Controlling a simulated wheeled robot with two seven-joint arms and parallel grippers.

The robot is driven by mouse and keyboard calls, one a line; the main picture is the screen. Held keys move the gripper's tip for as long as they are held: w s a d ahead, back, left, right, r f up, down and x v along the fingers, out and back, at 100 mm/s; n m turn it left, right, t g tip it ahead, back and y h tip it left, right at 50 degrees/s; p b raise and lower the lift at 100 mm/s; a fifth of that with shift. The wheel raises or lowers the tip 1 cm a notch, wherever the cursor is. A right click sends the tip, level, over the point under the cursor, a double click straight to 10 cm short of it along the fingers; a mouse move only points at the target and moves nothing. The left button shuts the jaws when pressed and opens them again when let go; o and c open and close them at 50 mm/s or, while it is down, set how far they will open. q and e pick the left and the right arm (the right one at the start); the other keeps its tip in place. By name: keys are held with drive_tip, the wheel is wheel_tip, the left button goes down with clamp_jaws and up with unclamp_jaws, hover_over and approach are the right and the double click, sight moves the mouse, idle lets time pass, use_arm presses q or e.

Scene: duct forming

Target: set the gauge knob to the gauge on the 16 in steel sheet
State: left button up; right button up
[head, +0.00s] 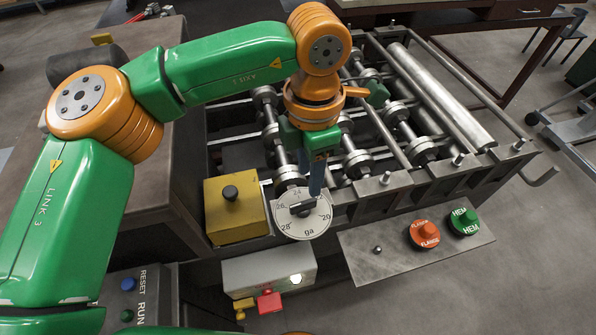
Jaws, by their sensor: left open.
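The gauge knob (301,210) is a dark bar-shaped grip in the middle of a round white dial (305,228). The dial is marked "ga" and I can read 28, 26, 24 and 20 around its edge. My left gripper (315,188) points down over the dial with its blue-grey fingers at the knob's upper right. It is open, and I cannot tell whether a finger touches the knob. The fingers hide part of the dial, and the exact knob setting is unclear. I cannot make out a 16 in steel sheet. My right gripper is not in view.
A yellow box (235,218) with a black knob stands left of the dial. Machine rollers (385,115) lie behind. An orange FLANGE button (424,234) and a green HEM button (463,221) sit on a plate at right. A grey box (265,268) with small levers is below.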

sight(304, 203)
use_arm(q)
drive_tip(key=f+p, duration=0.1)
drive_tip(key=f, duration=0.1)
drive_tip(key=s+f, duration=0.1)
drive_tip(key=f, duration=0.1)
drive_tip(key=a+f+p, duration=0.1)
drive_tip(key=f, duration=0.1)
drive_tip(key=shift+s+a+p, duration=0.1)
drive_tip(key=shift+s+p, duration=0.25)
drive_tip(key=shift+s, duration=0.05)
drive_tip(key=shift+w+f, duration=0.15)
drive_tip(key=shift+f, duration=0.1)
drive_tip(key=shift+w+d+f, duration=0.1)
drive_tip(key=shift+w+d, duration=0.15)
drive_tip(key=shift+s, duration=0.15)
clamp_jaws()
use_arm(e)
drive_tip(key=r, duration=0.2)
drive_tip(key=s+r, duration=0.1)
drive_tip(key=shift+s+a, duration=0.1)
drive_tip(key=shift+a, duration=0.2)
